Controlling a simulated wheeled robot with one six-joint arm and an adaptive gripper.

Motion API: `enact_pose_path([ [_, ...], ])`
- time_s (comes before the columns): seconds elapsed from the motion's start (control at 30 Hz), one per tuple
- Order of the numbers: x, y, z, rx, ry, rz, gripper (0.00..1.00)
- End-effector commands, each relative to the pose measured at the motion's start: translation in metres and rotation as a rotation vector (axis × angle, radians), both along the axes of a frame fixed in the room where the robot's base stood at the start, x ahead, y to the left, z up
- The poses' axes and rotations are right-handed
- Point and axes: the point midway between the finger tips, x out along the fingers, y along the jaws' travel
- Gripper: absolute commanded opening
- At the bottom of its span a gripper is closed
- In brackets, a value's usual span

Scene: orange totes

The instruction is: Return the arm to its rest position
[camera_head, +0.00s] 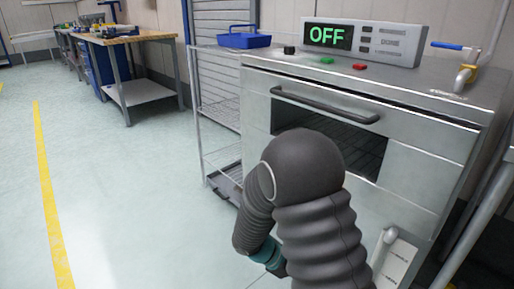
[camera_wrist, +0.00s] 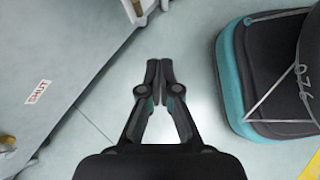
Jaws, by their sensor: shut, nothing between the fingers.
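My arm (camera_head: 310,200) is bent in front of the metal oven and covers part of its front in the head view. The dark wrist and its teal ring show low beside the arm, and the fingers are hidden there. In the wrist view my gripper (camera_wrist: 158,66) is shut, its fingertips together with nothing between them. It hangs over the pale floor (camera_wrist: 195,70), apart from the grey panel at left.
The oven (camera_head: 430,150) stands close at right, with a display reading OFF (camera_head: 328,36) on top. A grey panel with a red-lettered label (camera_wrist: 38,91) fills the wrist view's left. A wire rack (camera_head: 216,110) carries a blue tray (camera_head: 243,39). Floor at left is clear.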

Motion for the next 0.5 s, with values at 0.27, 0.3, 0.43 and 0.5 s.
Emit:
enact_pose_path([
  [0.27, -0.045, 0.004, 0.058, 0.229, -0.263, -0.431, 0.0],
  [0.3, -0.05, 0.005, 0.065, 0.262, -0.298, -0.487, 0.0],
  [0.43, -0.067, 0.009, 0.09, 0.361, -0.398, -0.661, 0.0],
  [0.5, -0.075, 0.012, 0.103, 0.415, -0.449, -0.746, 0.0],
])
